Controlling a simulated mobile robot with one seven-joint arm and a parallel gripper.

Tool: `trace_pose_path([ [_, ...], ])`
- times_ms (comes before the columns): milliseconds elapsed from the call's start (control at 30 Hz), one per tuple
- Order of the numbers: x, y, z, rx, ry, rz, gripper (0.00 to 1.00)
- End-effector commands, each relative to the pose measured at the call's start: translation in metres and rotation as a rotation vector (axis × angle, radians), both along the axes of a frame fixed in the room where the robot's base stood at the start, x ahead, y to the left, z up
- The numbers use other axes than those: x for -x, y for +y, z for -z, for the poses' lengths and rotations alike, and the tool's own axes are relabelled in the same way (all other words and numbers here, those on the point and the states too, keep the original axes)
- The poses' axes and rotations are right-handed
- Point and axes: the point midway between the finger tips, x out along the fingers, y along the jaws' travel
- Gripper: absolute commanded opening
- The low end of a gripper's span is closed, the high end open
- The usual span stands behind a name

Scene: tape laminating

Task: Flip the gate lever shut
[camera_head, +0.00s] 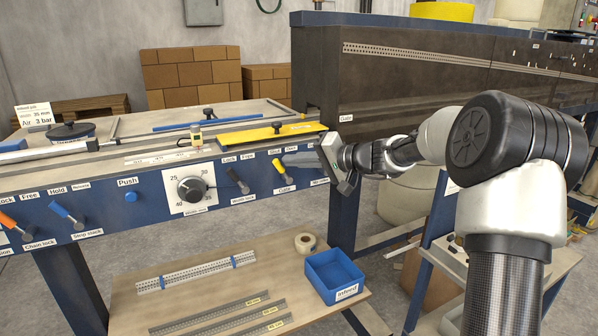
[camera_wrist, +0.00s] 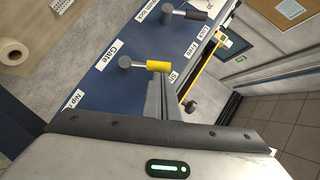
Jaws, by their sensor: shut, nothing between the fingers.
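The gate lever (camera_head: 280,169) has a yellow handle and a grey pivot, on the blue front panel above the "Gate" label (camera_head: 286,189). In the head view its handle leans up and to the left from the pivot. The yellow handle (camera_wrist: 158,66) also shows in the wrist view, with its pivot to the left. My gripper (camera_head: 287,160) is shut and empty. Its fingertips (camera_wrist: 155,82) are right at the end of the yellow handle; whether they touch it I cannot tell. The small position label beside the handle is partly covered by the fingers.
A black-handled lever (camera_head: 238,181) sits left of the gate lever, and a dial (camera_head: 191,189) farther left. A yellow plate (camera_head: 272,135) lies on the machine top above. A dark machine housing (camera_head: 400,95) stands behind my arm. A blue bin (camera_head: 334,276) is on the lower shelf.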

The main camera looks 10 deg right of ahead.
Motion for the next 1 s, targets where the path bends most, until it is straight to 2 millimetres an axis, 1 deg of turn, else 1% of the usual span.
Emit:
trace_pose_path([
  [33, 0.0005, 0.0017, 0.0027, 0.021, -0.007, 0.000, 0.00],
  [333, 0.0017, 0.0056, 0.0001, 0.086, -0.028, 0.001, 0.00],
  [833, 0.0019, 0.0060, -0.0005, 0.091, -0.029, 0.001, 0.00],
  [1000, 0.0009, 0.0038, -0.0052, 0.091, -0.029, 0.001, 0.00],
])
